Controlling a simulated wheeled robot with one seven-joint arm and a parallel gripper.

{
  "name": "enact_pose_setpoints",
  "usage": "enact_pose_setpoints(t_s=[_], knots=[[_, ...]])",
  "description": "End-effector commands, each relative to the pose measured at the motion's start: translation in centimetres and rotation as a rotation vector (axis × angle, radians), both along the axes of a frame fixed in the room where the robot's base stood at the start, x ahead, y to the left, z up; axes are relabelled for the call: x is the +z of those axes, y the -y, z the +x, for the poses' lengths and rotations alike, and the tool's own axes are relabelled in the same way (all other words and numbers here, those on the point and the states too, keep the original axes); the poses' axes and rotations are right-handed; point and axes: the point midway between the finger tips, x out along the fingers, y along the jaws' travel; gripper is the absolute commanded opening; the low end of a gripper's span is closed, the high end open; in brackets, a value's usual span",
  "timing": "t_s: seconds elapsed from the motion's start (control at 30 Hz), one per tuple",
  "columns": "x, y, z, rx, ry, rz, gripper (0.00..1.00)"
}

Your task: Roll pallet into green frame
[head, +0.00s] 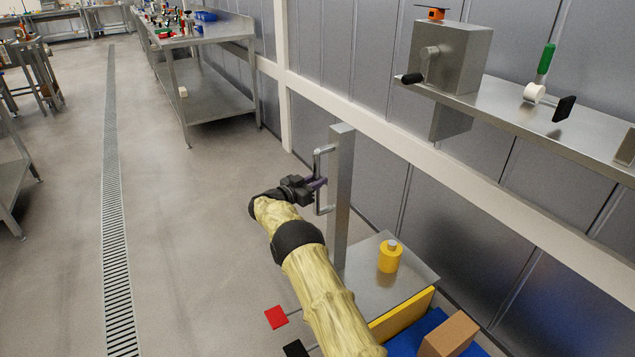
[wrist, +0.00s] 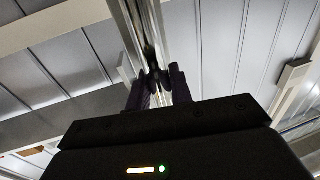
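A grey metal post (head: 343,200) with a vertical bar handle (head: 318,163) stands at a low wheeled-looking unit with a metal deck (head: 372,285). My gripper (head: 318,184) is at the handle, its purple-dark fingers on either side of the bar. The wrist view shows the two fingers (wrist: 160,85) close together with the bar between them; they look shut on it. A blue surface (head: 405,343), perhaps the pallet, shows partly at the lower edge beyond a yellow panel, with a cardboard box (head: 449,334) on it. No green frame is visible.
A red pedal (head: 276,317) and a black pedal (head: 296,348) stick out at left. A wall shelf (head: 540,120) runs along the right. A steel table (head: 205,95) stands further back. The floor (head: 190,235) at left is clear, with a drain (head: 112,200).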

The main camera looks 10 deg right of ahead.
Motion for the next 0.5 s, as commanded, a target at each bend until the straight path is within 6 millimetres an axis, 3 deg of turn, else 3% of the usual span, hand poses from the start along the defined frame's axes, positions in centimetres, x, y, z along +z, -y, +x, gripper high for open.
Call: enact_pose_setpoints(t_s=[0.03,0.1,0.5], knots=[[-0.14,0.38,-0.12,-0.008,-0.002,-0.001,0.27],[-0.14,0.18,-0.12,-0.006,-0.002,-0.001,0.41],[-0.03,-0.46,-0.31,-0.003,-0.001,0.0,0.41]])
